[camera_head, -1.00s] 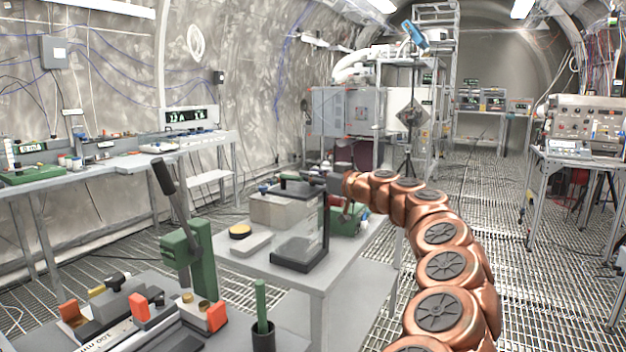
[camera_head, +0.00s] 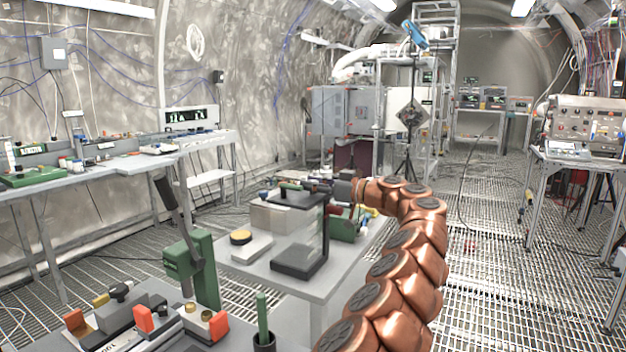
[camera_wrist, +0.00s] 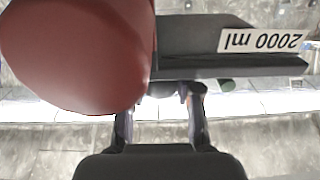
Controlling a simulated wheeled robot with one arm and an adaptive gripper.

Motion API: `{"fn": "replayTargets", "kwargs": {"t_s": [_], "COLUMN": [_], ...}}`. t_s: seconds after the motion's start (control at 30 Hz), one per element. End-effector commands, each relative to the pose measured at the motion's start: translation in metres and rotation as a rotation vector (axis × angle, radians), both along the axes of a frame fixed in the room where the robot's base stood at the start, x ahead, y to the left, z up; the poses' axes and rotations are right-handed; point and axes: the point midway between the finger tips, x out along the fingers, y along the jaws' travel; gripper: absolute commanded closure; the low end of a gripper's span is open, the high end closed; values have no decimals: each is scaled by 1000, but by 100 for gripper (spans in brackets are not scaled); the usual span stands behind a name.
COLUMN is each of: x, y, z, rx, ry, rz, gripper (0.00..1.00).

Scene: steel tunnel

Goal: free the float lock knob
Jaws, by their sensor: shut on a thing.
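My gripper (camera_head: 320,187) is at the top right of a clear-walled case with a dark lid (camera_head: 300,199) on the grey bench in the head view. In the wrist view my gripper (camera_wrist: 161,92) has its two dark fingers closed in on a small greyish part at the edge of a dark block (camera_wrist: 195,40) labelled "2000 ml". I take the small part for the float lock knob; it is mostly hidden by the fingers. A large rounded red thing (camera_wrist: 75,50) fills the upper left of the wrist view, very near the camera.
A green-framed lever press (camera_head: 195,262) and a dark cup with a green rod (camera_head: 263,338) stand at the front left. The grating floor (camera_head: 510,270) at right is open.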

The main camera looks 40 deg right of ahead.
Motion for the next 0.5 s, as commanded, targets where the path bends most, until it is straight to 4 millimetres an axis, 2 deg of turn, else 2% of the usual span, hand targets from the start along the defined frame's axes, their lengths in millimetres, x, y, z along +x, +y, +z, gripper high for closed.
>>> {"fn": "replayTargets", "kwargs": {"t_s": [0.5], "x": [0], "y": [-2], "z": [2], "rx": [1], "ry": [4], "rz": [126], "gripper": [100]}}
